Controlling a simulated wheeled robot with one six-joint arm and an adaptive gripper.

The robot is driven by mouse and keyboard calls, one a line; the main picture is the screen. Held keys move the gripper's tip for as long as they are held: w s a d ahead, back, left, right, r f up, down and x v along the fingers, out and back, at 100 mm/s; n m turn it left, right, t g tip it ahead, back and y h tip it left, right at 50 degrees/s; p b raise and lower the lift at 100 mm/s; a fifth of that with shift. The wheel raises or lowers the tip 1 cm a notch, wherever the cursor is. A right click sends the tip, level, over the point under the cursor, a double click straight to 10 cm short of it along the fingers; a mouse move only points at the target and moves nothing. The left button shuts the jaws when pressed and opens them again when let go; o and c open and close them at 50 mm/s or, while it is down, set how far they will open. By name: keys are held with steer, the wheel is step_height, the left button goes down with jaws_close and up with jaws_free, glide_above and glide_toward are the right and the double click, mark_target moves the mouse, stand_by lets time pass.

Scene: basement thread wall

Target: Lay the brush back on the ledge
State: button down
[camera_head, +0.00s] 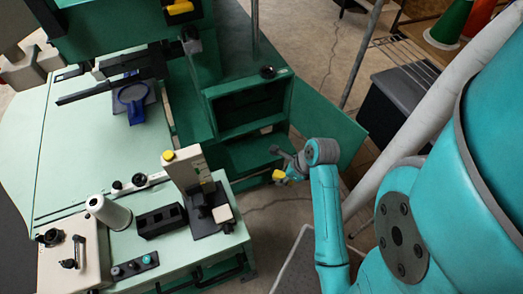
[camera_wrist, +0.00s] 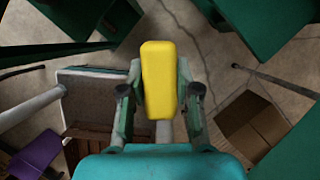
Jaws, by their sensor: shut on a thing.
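A yellow block-shaped thing (camera_wrist: 159,72), which I take to be the brush, sits between the two fingers of my gripper (camera_wrist: 160,98) in the wrist view. The fingers are closed on its sides. In the head view the yellow brush (camera_head: 280,175) shows small at the end of my gripper (camera_head: 285,165), in front of the open green cabinet. Its bristles cannot be made out. I cannot tell which surface is the ledge; the green cabinet has an open recess (camera_head: 245,117) with a flat green surface (camera_head: 245,156) below it.
A green door panel (camera_head: 325,120) stands open right of the recess. A pale green table (camera_head: 140,240) with a white cone spool (camera_head: 108,212) and a black block (camera_head: 161,220) is at lower left. A cardboard box (camera_wrist: 247,122) lies below right in the wrist view.

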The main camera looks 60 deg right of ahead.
glide_above(260, 152)
steer(key=s, duration=0.2)
step_height(260, 152, down, 3)
steer(key=shift+a+r, duration=0.1)
steer(key=shift+r, duration=0.05)
steer(key=shift+f, duration=1.9)
steer(key=shift+w+f, duration=0.2)
steer(key=shift+f, duration=0.05)
steer(key=shift+f, duration=0.15)
steer(key=c, duration=0.8)
jaws_free()
